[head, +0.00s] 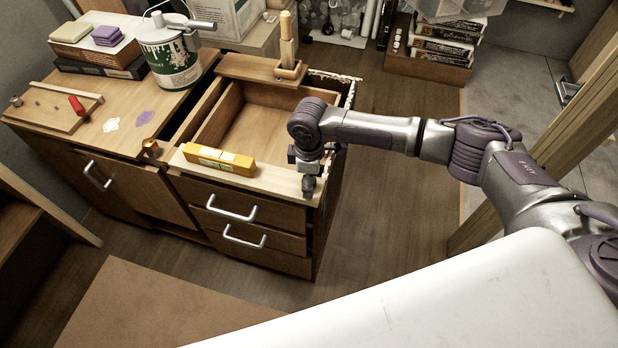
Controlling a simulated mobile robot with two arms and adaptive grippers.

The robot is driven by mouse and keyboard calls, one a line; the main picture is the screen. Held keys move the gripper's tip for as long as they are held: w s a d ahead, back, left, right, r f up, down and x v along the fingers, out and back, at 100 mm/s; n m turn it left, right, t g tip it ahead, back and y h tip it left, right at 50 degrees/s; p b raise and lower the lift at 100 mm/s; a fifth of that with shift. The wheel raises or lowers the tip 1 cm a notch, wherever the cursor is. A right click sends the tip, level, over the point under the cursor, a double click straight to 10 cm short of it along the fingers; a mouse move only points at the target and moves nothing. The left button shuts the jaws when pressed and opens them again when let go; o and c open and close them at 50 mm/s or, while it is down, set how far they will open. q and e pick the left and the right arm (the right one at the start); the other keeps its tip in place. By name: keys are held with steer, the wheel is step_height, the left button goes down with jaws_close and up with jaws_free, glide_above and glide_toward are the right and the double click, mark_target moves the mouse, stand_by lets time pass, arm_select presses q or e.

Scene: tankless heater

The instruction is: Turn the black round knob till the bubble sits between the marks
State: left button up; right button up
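A yellow spirit level (240,165) lies on the front top rail of the wooden cabinet (275,182). A pale vial shows near its middle, but the bubble and marks are too small to make out. My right gripper (308,186) points down at the right front corner of the cabinet, to the right of the level and apart from it. Its dark fingertips are small, and I cannot tell whether they are open or shut. I cannot make out the black round knob; the gripper covers that corner. My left gripper is not in view.
A paint can (172,65) and a board with a red-handled part (76,105) stand on the left cabinet top. A brass piece (150,147) sits at the gap between the cabinets. A wooden clamp-like piece (288,55) stands at the back. Floor is open at the front left.

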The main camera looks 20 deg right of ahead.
steer(key=c, duration=1)
steer(key=shift+r+n+p, duration=0.1)
steer(key=shift+n+p, duration=0.35)
steer(key=shift+n, duration=0.15)
steer(key=shift+n+p, duration=0.5)
steer(key=shift+n, duration=0.6)
steer(key=n, duration=0.2)
steer(key=shift+n+p, duration=0.35)
steer(key=shift+n, duration=0.05)
steer(key=shift+s+n, duration=0.1)
steer(key=shift+n, duration=0.2)
steer(key=shift+f, duration=0.2)
